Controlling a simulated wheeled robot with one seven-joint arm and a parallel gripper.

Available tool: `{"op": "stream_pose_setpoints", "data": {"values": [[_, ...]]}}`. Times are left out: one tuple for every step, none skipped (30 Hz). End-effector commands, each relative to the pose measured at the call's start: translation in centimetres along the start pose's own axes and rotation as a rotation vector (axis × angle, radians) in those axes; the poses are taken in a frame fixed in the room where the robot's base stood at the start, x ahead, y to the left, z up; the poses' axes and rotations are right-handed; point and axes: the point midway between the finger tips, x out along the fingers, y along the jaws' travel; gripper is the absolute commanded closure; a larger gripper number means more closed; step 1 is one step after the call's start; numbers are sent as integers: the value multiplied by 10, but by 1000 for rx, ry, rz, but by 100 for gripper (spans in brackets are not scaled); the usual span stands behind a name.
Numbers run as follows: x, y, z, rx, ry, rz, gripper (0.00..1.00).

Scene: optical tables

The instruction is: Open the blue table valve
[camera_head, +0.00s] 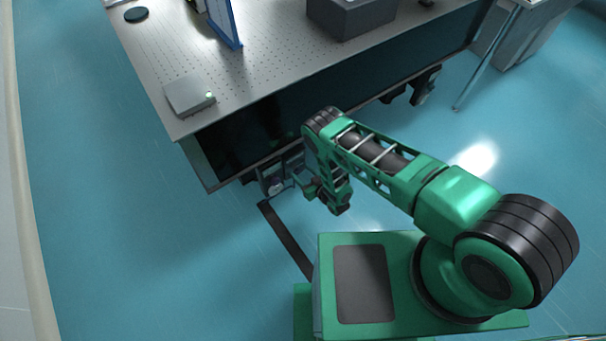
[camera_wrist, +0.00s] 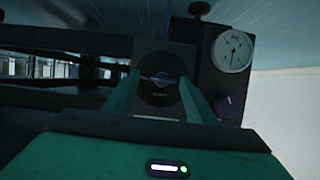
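In the wrist view a square dark panel bears a round black disc with a thin bluish bar across its middle, which looks like the table valve (camera_wrist: 160,78). The bar lies about level, with slight tilt. My gripper (camera_wrist: 159,84) is open, its two green fingers apart on either side of the disc, nothing held between them. I cannot tell whether the fingertips touch the panel. In the head view my gripper (camera_head: 308,189) is low beside the table's near edge, just right of a grey fixture (camera_head: 272,183) under the tabletop. The valve's bar is too small to make out there.
A white dial gauge (camera_wrist: 232,51) and a purple knob (camera_wrist: 230,105) sit right of the valve. The optical table (camera_head: 260,85) overhangs beyond the gripper, carrying a flat grey box (camera_head: 188,96) and a blue panel (camera_head: 224,22). Blue floor is clear to the left.

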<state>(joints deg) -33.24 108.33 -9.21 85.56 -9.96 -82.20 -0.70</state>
Motion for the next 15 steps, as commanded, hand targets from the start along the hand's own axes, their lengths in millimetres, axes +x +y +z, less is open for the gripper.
{"op": "stream_pose_setpoints", "data": {"values": [[0,0,0,0,-1,0,48],[0,-1,0,1,-1,-1,48],[0,-1,1,1,-1,-1,48],[0,-1,1,1,-1,-1,48],[0,-1,1,1,-2,-1,48],[-1,-2,1,1,-2,-1,48],[-2,-2,1,1,-2,-2,48],[-3,-2,1,1,-3,-2,48],[-6,-2,1,1,-2,-2,48],[-9,-2,1,1,-2,-2,48],[-13,-2,2,1,-4,-2,48],[-18,-2,2,1,-5,-2,48],[-23,-2,2,1,-4,-2,48],[-29,-1,2,1,-6,-2,48],[-36,-1,2,1,-5,-2,48]]}}
